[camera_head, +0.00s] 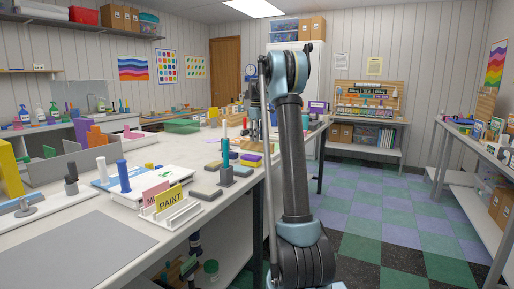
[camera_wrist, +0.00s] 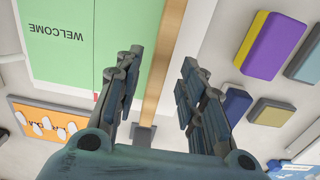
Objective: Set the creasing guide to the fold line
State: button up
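In the wrist view, a green card (camera_wrist: 60,65) printed WELCOME, upside down, lies at the upper left. A thin line (camera_wrist: 94,55) runs along it, with a small red mark near its lower end. A long wooden strip (camera_wrist: 170,38), apparently the creasing guide, lies to the right of that line, along the card's right part, with a grey piece (camera_wrist: 143,133) at its near end. My gripper (camera_wrist: 163,62) is open, its fingers on either side of the strip in the picture. I cannot tell whether they touch it. The head view does not show this clearly.
To the right lie a purple-and-yellow block (camera_wrist: 270,45) and smaller blue and tan blocks (camera_wrist: 271,112). An orange board (camera_wrist: 45,118) with white pieces lies at the lower left. In the head view, a PAINT card rack (camera_head: 172,218) and a grey mat (camera_head: 75,258) occupy the near table.

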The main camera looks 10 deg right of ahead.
aim_at(257, 151)
jog(key=shift+f, duration=2.4)
grip_shut()
